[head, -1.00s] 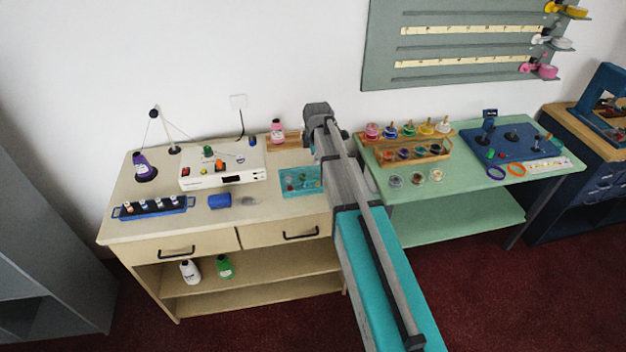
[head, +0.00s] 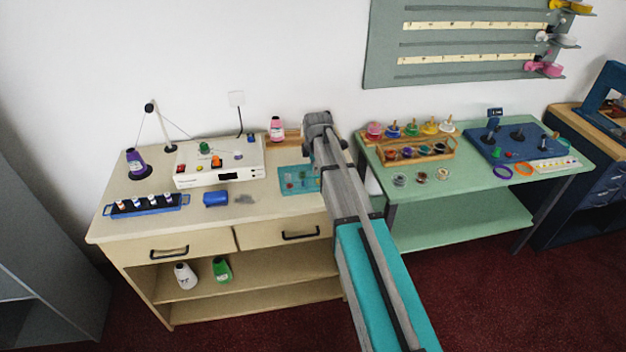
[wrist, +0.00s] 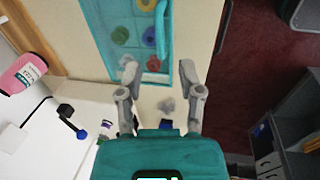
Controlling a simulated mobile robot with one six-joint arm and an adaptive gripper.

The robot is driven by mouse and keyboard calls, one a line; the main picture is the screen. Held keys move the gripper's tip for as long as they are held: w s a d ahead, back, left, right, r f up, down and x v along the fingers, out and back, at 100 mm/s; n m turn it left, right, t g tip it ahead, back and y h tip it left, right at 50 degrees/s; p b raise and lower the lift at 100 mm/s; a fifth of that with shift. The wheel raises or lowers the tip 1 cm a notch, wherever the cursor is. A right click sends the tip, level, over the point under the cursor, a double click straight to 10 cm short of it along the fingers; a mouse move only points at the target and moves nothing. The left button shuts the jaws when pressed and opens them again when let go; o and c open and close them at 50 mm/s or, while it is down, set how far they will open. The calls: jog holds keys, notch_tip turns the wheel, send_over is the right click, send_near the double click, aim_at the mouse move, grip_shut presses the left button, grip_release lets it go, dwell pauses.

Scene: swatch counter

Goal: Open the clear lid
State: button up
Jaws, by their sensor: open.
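The clear lid (wrist: 125,40) covers a shallow teal box holding several coloured round pieces. It has a teal bar-like handle (wrist: 161,30) near its right side in the wrist view. In the head view the teal box (head: 294,180) lies flat on the cream counter, its right part hidden by my arm. The lid looks closed, as far as I can tell. My gripper (wrist: 159,80) is open, with nothing between its fingers. In the head view my arm hides the gripper.
The cream counter (head: 262,208) also holds a white device (head: 220,165), a blue block (head: 215,198), a blue bottle rack (head: 146,205) and a pink bottle (head: 276,130). A green table (head: 480,180) with jars stands right. Bare counter lies in front of the box.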

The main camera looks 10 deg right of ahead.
aim_at(314, 177)
jog(key=shift+w+f+b, duration=0.25)
jog(key=shift+f+b, duration=0.9)
jog(key=shift+f, duration=0.15)
jog(key=shift+w+f+b, duration=0.25)
jog(key=shift+f+b, duration=0.85)
jog(key=shift+f, duration=0.2)
jog(key=shift+c, duration=0.2)
grip_shut()
jog(key=shift+a, duration=0.1)
